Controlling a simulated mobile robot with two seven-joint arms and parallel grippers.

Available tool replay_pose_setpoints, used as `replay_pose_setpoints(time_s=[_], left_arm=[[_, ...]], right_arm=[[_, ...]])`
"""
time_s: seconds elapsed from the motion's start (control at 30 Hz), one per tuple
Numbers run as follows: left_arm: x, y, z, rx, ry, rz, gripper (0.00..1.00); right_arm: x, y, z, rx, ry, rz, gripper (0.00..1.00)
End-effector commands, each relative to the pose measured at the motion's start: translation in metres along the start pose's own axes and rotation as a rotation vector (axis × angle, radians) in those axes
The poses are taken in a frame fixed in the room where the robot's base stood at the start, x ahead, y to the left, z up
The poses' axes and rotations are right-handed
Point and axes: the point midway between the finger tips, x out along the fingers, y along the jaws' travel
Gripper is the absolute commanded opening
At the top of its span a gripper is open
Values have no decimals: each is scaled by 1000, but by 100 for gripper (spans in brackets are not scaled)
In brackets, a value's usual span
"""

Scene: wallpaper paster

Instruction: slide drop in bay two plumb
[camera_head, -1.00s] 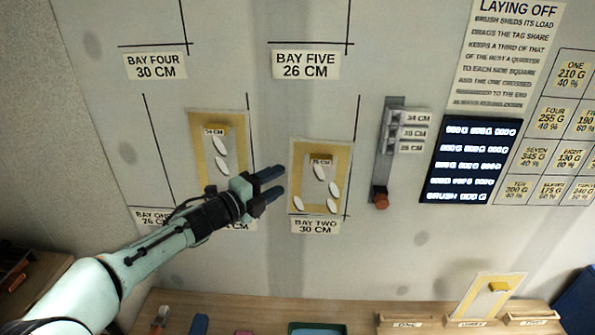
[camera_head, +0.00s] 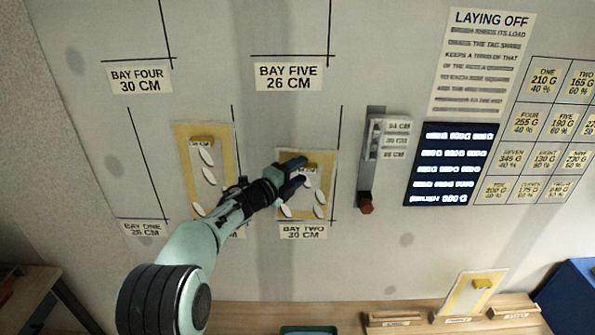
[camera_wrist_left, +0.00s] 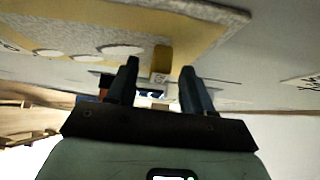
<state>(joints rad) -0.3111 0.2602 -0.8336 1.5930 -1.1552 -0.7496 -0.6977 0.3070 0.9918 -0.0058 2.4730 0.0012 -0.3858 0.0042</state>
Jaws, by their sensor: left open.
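The drop in bay two (camera_head: 318,158) is a yellow-bordered sheet with white oval patches and a small yellow tab near its top. It hangs on the wall above the label "BAY TWO 30 CM" (camera_head: 303,231), left of a black vertical line. My left gripper (camera_head: 303,171) is open in front of the drop's upper part. In the left wrist view the drop (camera_wrist_left: 215,38) spans the top, and its yellow tab (camera_wrist_left: 162,58) lies between and beyond the open fingertips (camera_wrist_left: 160,75). Contact cannot be told. My right gripper is not in view.
Another drop (camera_head: 183,150) hangs to the left. A wooden bench (camera_head: 345,313) below holds a further sheet (camera_head: 470,296) and small wooden blocks.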

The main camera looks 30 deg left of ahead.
Motion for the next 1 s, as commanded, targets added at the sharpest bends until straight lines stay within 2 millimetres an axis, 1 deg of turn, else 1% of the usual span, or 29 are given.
replay_pose_setpoints(time_s=[0.17, 0.27, 0.3, 0.33, 0.73, 1.0], left_arm=[[0, 1, 0, -1, 0, 0, 51], [0, 1, 0, -1, 0, 0, 22], [0, 1, 0, -1, 0, 0, 9], [0, 1, 0, -1, 0, 0, 0], [0, 0, 0, -1, 0, -2, 0], [-1, 0, 1, -15, 0, -15, 0]], right_arm=[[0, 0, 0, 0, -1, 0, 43], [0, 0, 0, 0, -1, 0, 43], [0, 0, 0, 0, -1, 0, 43], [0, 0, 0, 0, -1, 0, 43], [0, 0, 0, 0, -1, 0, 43], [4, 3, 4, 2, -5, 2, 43]])
